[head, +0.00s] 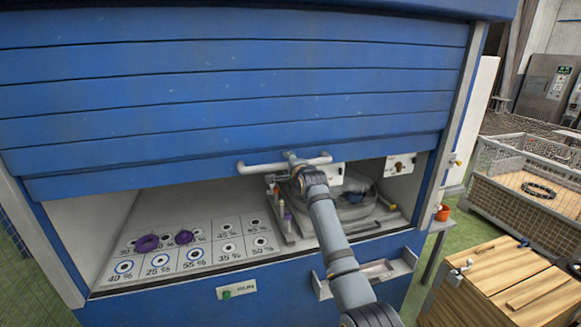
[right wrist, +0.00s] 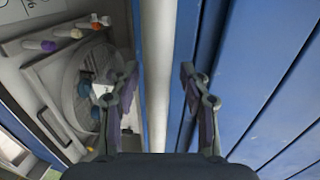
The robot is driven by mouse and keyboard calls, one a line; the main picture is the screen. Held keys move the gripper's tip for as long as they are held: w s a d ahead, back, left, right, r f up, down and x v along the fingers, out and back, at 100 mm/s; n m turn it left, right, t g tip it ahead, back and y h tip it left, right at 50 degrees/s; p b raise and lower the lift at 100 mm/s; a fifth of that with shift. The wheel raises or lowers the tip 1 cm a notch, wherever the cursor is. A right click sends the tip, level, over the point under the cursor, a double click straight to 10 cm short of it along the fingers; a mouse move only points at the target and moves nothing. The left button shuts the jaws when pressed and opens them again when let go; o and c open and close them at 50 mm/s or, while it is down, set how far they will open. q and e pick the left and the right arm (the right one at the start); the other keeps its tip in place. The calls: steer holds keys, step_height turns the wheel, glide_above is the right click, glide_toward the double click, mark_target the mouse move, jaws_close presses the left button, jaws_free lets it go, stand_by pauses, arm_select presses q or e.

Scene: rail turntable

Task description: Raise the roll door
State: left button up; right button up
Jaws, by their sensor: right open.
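The blue roll door (head: 240,90) is partly up, with an opening below its bottom edge. A pale bar handle (head: 262,167) runs along the door's lower edge. My right gripper (head: 293,163) is at the handle's middle. In the right wrist view the handle (right wrist: 158,60) passes between the two open fingers of the right gripper (right wrist: 160,80), with a gap on each side. The door slats (right wrist: 255,70) lie to the right there. My left gripper is not in view.
Inside the opening are a marked panel (head: 205,243) with two purple rings and a round turntable unit (head: 358,207). A ledge (head: 375,270) juts from the front. Wooden crates (head: 500,275) and a wire basket (head: 520,200) stand at the right.

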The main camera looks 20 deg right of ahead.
steer(key=s+r, duration=0.2)
steer(key=s, duration=1)
steer(key=shift+d+r, duration=0.2)
steer(key=shift+r, duration=0.05)
step_height(320, 180, down, 30)
steer(key=s+d+n+g+b, duration=0.1)
steer(key=s+n+g+b, duration=0.1)
steer(key=n+g, duration=0.25)
steer(key=s+d+f+n+g, duration=0.15)
steer(key=s+f, duration=0.35)
steer(key=f, duration=0.5)
steer(key=s+f+n+g, duration=0.1)
steer(key=s+f+n, duration=0.3)
steer(key=f, duration=0.7)
steer(key=s+d+f+n+g+h+b, duration=0.1)
steer(key=s+d+f+n+g+b, duration=0.2)
steer(key=s+f, duration=1.8)
steer(key=s+d+f+n+g, duration=0.1)
steer(key=s+f, duration=0.3)
steer(key=s, duration=1)
steer(key=s+d+f+n+g, duration=0.1)
steer(key=s+f+n+g, duration=0.2)
steer(key=s, duration=1.1)
steer(key=shift+s+f+n+g, duration=0.3)
steer(key=shift+f+n, duration=0.2)
steer(key=shift+f, duration=0.1)
